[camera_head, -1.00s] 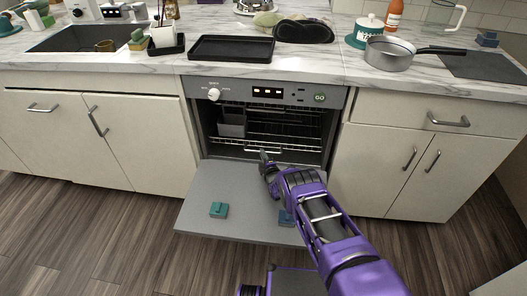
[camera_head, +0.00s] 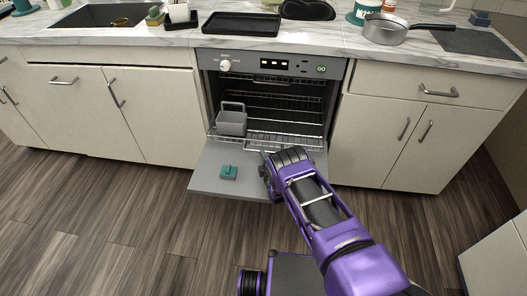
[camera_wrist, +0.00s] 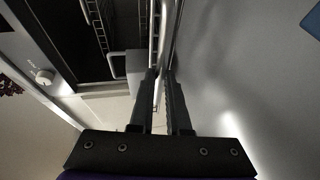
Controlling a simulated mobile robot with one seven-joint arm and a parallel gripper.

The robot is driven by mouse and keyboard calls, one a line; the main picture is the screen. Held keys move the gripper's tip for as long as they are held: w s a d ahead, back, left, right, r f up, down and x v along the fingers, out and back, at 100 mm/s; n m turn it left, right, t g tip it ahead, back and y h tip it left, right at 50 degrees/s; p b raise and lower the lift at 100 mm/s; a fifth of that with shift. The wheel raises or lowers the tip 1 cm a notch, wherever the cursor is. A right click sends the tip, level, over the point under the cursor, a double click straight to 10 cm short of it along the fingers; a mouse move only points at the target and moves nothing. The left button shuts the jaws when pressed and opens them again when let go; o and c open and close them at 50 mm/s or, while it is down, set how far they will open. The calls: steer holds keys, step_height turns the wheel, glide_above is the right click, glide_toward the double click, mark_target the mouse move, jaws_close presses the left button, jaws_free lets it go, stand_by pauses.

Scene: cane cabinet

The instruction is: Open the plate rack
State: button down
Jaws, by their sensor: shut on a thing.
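The dishwasher (camera_head: 272,65) stands with its grey door (camera_head: 205,180) folded down. Its lower wire plate rack (camera_head: 275,125) is slid partway out over the door, with a grey basket (camera_head: 231,121) in its left side. My gripper (camera_wrist: 161,75) is shut on the metal rail (camera_wrist: 165,25) at the rack's front, seen in the wrist view. In the head view my gripper (camera_head: 266,165) is at the rack's front edge, with its fingers largely hidden by my wrist.
A teal block (camera_head: 229,173) lies on the open door, left of my arm. Closed cabinets (camera_head: 150,105) flank the dishwasher. A black tray (camera_head: 241,22) and a pan (camera_head: 385,30) are on the counter. The wood floor (camera_head: 130,210) in front is clear.

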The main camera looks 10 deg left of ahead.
steer(key=shift+s, duration=0.65)
steer(key=c, duration=0.9)
jaws_free()
steer(key=p+v, duration=0.3)
steer(key=v, duration=1.4)
steer(key=shift+s+d+r, duration=0.1)
steer(key=shift+s+r, duration=0.1)
